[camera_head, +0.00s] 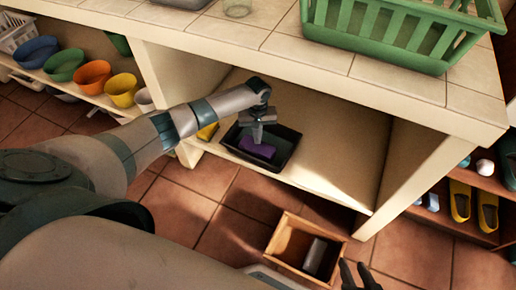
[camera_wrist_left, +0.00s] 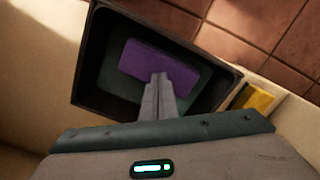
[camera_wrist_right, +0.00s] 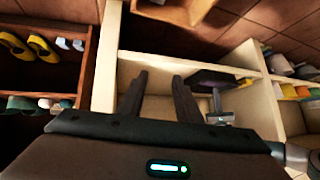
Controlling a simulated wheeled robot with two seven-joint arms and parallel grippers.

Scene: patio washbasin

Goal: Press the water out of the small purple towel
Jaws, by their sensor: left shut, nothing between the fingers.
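The small purple towel (camera_head: 257,147) lies folded flat in a black tray (camera_head: 288,152) on the lower shelf of the tiled counter. In the left wrist view the towel (camera_wrist_left: 158,66) lies on the tray's dark floor, inside the tray's rim (camera_wrist_left: 88,60). My left gripper (camera_head: 257,138) points down over the towel with its fingers shut and nothing between them. In the left wrist view the fingertips (camera_wrist_left: 159,78) overlap the towel's near edge; I cannot tell whether they touch it. My right gripper (camera_wrist_right: 160,82) is open and empty, partly seen at the bottom of the head view (camera_head: 358,275).
A yellow item (camera_head: 208,131) lies left of the tray. An open wooden box (camera_head: 284,226) with a grey object stands on the floor in front. A green basket (camera_head: 400,35) sits on the counter. Coloured bowls (camera_head: 92,75) fill the left shelf; yellow shoes (camera_head: 460,201) stand at the right.

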